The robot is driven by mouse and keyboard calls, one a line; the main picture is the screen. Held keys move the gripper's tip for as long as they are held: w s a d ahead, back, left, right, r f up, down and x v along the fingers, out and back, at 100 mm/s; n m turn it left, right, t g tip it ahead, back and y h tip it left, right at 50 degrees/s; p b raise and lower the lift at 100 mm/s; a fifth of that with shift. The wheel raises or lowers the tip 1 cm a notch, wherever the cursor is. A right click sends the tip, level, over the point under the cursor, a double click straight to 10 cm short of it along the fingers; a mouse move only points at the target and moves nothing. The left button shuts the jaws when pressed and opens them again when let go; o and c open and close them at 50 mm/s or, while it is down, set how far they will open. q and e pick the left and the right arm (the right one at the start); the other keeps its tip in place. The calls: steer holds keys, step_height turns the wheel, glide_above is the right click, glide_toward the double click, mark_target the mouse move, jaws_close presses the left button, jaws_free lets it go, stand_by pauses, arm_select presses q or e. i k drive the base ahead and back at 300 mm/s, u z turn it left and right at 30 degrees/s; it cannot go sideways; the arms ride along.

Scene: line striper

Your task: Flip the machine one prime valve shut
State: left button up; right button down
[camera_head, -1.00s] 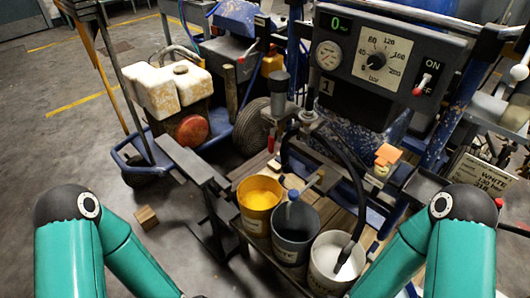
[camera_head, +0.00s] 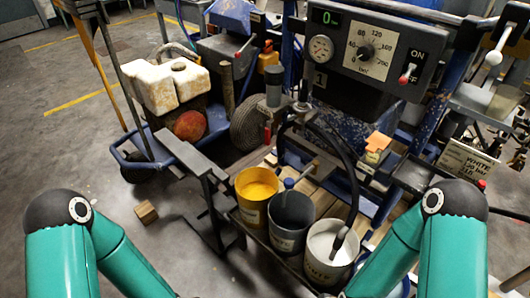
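Machine one carries a "1" label (camera_head: 320,81) below its dark control box (camera_head: 372,50), which has a small gauge, a dial and an ON/OFF switch. Below the label is a grey pump cylinder (camera_head: 274,88) with metal fittings (camera_head: 302,107). A small red-handled part (camera_head: 267,133) hangs beside the cylinder; it may be the prime valve, but its setting is too small to tell. A black hose runs from the fittings into the white bucket (camera_head: 329,252). Both my teal arms run out of the bottom edge, and neither gripper shows.
A yellow-paint bucket (camera_head: 256,194) and a grey bucket (camera_head: 290,222) stand beside the white one on a low rack. A grey metal stand (camera_head: 192,158) is left of them. A wooden block (camera_head: 146,212) lies on the floor. The floor at left is mostly clear.

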mark_target(267, 130)
steer(key=k, duration=0.85)
steer(key=z, duration=1.25)
steer(key=i, duration=0.1)
steer(key=u, duration=2.65)
steer(key=i, duration=0.35)
steer(key=u, duration=0.2)
steer(key=i, duration=1.3)
steer(key=z, duration=1.5)
